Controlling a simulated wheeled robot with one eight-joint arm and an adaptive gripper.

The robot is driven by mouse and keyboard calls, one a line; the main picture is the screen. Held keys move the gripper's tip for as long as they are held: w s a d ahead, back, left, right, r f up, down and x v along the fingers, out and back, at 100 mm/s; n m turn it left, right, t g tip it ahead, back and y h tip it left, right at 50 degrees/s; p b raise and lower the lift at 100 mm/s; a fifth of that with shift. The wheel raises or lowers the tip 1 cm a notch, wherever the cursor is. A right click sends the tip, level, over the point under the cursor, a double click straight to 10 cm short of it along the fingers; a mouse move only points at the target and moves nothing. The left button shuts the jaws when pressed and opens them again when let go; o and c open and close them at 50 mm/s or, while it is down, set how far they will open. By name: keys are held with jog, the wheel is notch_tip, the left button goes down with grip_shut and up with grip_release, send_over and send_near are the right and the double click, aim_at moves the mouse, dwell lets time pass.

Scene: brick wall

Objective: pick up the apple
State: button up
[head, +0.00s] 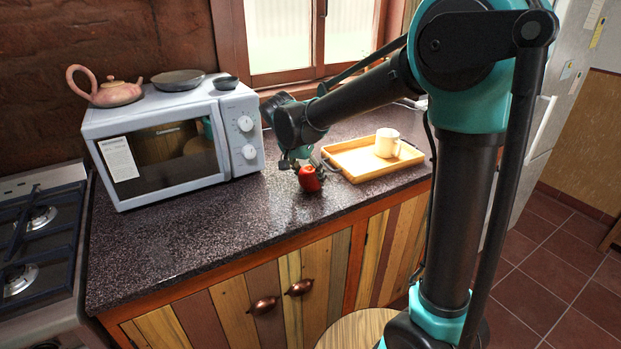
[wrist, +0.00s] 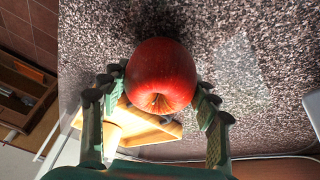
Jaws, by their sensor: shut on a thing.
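A red apple (head: 309,179) is at the dark speckled counter between the microwave and a wooden tray. My gripper (head: 306,172) is over it from above, with its fingers around the apple. In the wrist view the apple (wrist: 161,75) sits between the two fingertips of my gripper (wrist: 160,84), one finger on each side. The gripper is shut on the apple. Whether the apple's underside touches the counter is hard to tell.
A wooden tray (head: 352,169) with a white mug (head: 387,143) stands just right of the apple. A white microwave (head: 244,148) with a teapot (head: 106,88) and dishes on top is to the left. The counter's front (head: 215,237) is clear. A stove (head: 38,240) is at far left.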

aim_at(311, 168)
notch_tip(311, 168, up, 18)
jog(key=w+d, duration=0.8)
jog(key=w+d+f, duration=0.6)
jog(key=f, duration=0.4)
jog(key=shift+w+d+f, duration=0.35)
jog(key=shift+w, duration=0.05)
jog(key=shift+w+d, duration=0.2)
jog(key=shift+d, duration=0.05)
jog(key=shift+f, duration=0.1)
dwell(0.5)
jog(key=shift+f, duration=1.1)
jog(key=shift+f, duration=0.1)
